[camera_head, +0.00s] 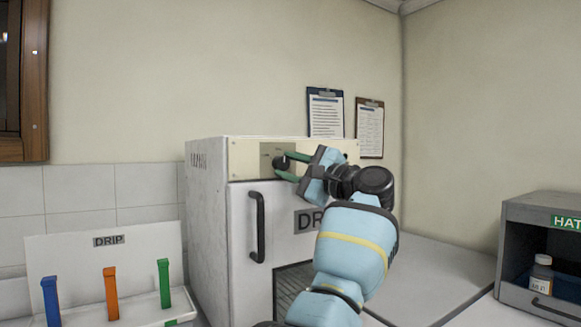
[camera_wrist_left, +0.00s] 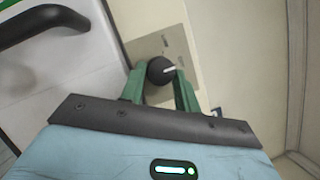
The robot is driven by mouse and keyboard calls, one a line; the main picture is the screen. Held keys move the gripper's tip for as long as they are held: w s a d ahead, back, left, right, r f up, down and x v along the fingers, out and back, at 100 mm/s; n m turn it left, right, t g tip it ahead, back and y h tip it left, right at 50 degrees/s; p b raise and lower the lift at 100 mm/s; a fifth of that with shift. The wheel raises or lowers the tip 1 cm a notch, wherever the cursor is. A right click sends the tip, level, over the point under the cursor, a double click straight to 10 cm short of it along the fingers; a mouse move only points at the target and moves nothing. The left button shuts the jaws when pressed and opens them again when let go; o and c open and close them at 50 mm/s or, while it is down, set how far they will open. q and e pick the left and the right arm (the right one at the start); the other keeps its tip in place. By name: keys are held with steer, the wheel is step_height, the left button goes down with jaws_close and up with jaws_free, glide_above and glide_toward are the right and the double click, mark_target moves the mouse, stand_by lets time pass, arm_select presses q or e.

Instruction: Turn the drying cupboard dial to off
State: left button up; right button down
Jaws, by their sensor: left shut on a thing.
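The drying cupboard (camera_head: 212,240) is a white box with a cream control panel (camera_head: 243,160) along its top front. Its black round dial (camera_head: 281,162) sits on a small plate on that panel. The dial also shows in the left wrist view (camera_wrist_left: 160,70), with a white pointer line aimed to the right there. My left gripper (camera_head: 287,165) has its green fingers on both sides of the dial and is shut on it. The fingers also show in the left wrist view (camera_wrist_left: 160,90). The plate's marks are too small to read. My right gripper is not in view.
A black door handle (camera_head: 257,228) stands out below the dial. A white rack (camera_head: 105,262) with blue, orange and green strips stands at the left. A grey hatch box (camera_head: 540,208) with a bottle (camera_head: 541,273) is at the right. The worktop (camera_head: 440,270) between is clear.

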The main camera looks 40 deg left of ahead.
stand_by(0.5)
arm_select(q)
steer(key=o, duration=1)
steer(key=shift+c, duration=0.2)
steer(key=shift+f, duration=0.1)
